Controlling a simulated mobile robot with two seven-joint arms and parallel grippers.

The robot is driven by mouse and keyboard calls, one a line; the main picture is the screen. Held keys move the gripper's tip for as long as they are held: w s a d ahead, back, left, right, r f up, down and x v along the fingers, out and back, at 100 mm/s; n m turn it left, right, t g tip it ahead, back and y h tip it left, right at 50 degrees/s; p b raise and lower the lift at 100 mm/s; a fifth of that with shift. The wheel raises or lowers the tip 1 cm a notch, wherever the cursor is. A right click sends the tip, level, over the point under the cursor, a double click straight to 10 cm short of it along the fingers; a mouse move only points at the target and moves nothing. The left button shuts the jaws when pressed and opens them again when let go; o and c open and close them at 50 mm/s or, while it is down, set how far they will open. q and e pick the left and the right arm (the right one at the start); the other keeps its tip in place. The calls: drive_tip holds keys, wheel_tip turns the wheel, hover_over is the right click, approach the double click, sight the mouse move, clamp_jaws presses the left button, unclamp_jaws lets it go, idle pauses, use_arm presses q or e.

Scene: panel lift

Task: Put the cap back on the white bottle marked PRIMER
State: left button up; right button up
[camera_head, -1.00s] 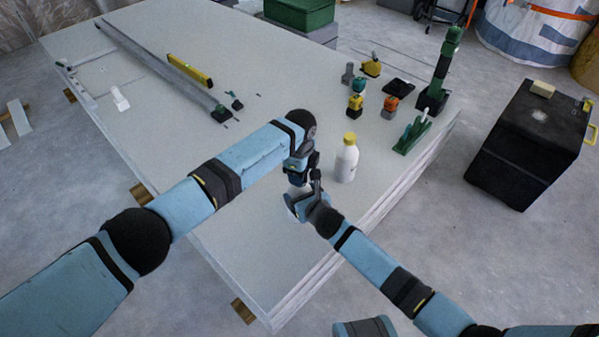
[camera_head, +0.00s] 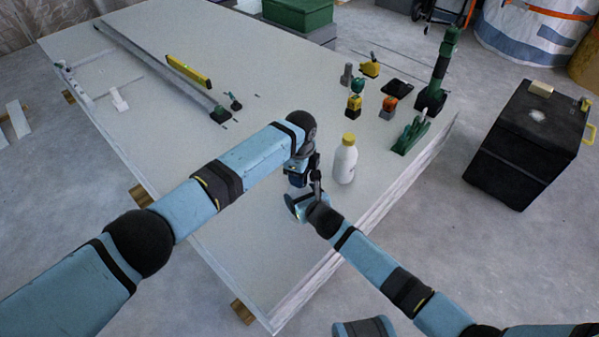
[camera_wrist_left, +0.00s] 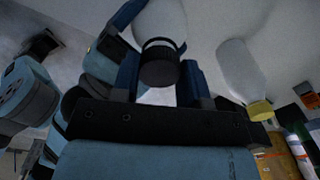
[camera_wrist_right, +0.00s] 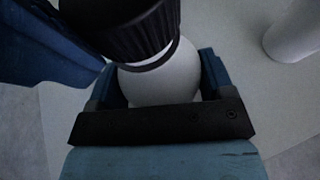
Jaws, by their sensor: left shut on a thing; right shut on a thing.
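A white bottle (camera_wrist_right: 165,80) stands between the fingers of my right gripper (camera_wrist_right: 160,88), which is shut on it. The black ribbed cap (camera_wrist_left: 158,70) is between the fingers of my left gripper (camera_wrist_left: 160,62), which is shut on it. In the right wrist view the cap (camera_wrist_right: 135,30) is over the bottle's top. I cannot tell whether it is seated on the neck. In the head view my left gripper (camera_head: 298,178) and right gripper (camera_head: 303,203) meet and largely hide bottle and cap. No PRIMER lettering is readable.
A second white bottle with a yellow cap (camera_head: 345,162) stands upright close right of the grippers. Small tools, an orange-topped item (camera_head: 388,106) and a green stand (camera_head: 411,135) are farther right on the pale panel (camera_head: 240,255). The panel's front-left area is clear.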

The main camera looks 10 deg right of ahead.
use_arm(q)
drive_tip(key=shift+a+f, duration=0.25)
drive_tip(key=shift+f, duration=0.35)
use_arm(e)
drive_tip(key=shift+a+r, duration=0.25)
drive_tip(key=shift+a, duration=0.05)
use_arm(q)
drive_tip(key=shift+w+r, duration=0.1)
drive_tip(key=shift+r, duration=0.5)
use_arm(e)
drive_tip(key=shift+d+f, duration=0.1)
use_arm(q)
drive_tip(key=shift+d+r, duration=0.1)
drive_tip(key=shift+r, duration=0.15)
use_arm(e)
drive_tip(key=shift+d+f, duration=0.15)
use_arm(q)
drive_tip(key=shift+d+f, duration=0.1)
drive_tip(key=shift+f, duration=0.35)
idle(0.5)
